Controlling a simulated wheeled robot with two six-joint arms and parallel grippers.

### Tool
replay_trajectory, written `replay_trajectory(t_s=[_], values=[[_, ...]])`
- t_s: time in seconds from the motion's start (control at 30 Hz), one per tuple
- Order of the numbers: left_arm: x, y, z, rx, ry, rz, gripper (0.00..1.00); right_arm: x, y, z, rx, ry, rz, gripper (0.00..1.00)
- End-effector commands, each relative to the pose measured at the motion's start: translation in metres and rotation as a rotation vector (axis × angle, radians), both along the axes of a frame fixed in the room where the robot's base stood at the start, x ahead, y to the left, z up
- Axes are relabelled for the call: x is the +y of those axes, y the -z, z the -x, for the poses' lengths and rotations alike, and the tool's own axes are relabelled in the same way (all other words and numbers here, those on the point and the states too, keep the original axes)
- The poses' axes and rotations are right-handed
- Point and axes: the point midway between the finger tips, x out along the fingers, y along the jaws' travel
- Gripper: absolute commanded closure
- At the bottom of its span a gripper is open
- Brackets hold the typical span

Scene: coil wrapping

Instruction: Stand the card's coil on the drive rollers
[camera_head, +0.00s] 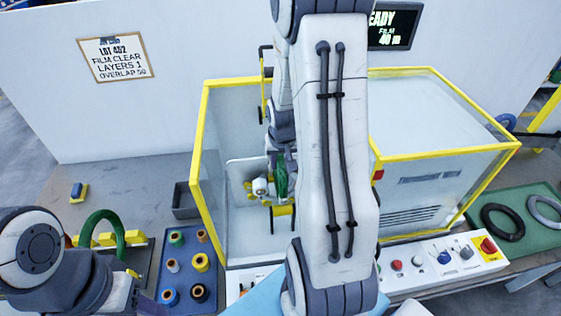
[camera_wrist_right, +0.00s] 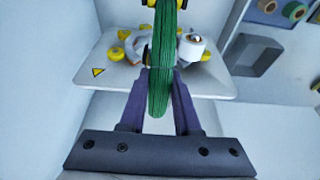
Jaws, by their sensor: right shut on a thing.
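The card (camera_head: 115,57) on the back wall reads LOT 452, FILM CLEAR, LAYERS 1, OVERLAP 50. My right gripper (camera_wrist_right: 161,78) is shut on a green coil (camera_wrist_right: 160,98), seen edge-on between its purple fingers. The coil also shows in the head view (camera_head: 281,178), inside the yellow-framed machine, partly hidden by my right arm. Yellow rollers (camera_wrist_right: 117,53) and a white roller (camera_wrist_right: 192,42) are beside the coil on a pale plate. I cannot tell whether the coil touches the rollers. My left arm is at lower left; its gripper (camera_head: 148,305) is barely visible at the bottom edge.
The machine's clear walls have a yellow frame (camera_head: 196,150). Another green coil (camera_head: 103,222) stands in a yellow rack at left. A blue tray (camera_head: 187,268) holds several spools. A control panel (camera_head: 425,284) is in front; a green mat (camera_head: 483,238) at right holds dark and grey rings.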

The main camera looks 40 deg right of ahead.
Motion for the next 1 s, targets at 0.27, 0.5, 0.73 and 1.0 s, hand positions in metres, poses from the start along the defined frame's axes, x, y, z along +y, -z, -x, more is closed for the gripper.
replay_trajectory(t_s=[0.27, 0.5, 0.73, 1.0], values=[[0.0, 0.004, 0.0, 0.0, 0.0, 0.0, 0.5, -0.001, 0.004, -0.001, -0.003, 0.0, 0.002, 1.0], [0.0, 0.005, 0.0, 0.0, 0.0, 0.0, 0.5, 0.0, 0.005, -0.001, -0.003, 0.0, 0.002, 0.34], [0.0, 0.005, 0.0, 0.0, -0.002, 0.0, 0.5, 0.0, 0.006, 0.001, 0.003, 0.0, -0.002, 0.34], [0.0, 0.008, 0.0, 0.0, -0.002, 0.0, 0.5, 0.002, -0.013, 0.004, -0.004, 0.0, 0.003, 0.34]])
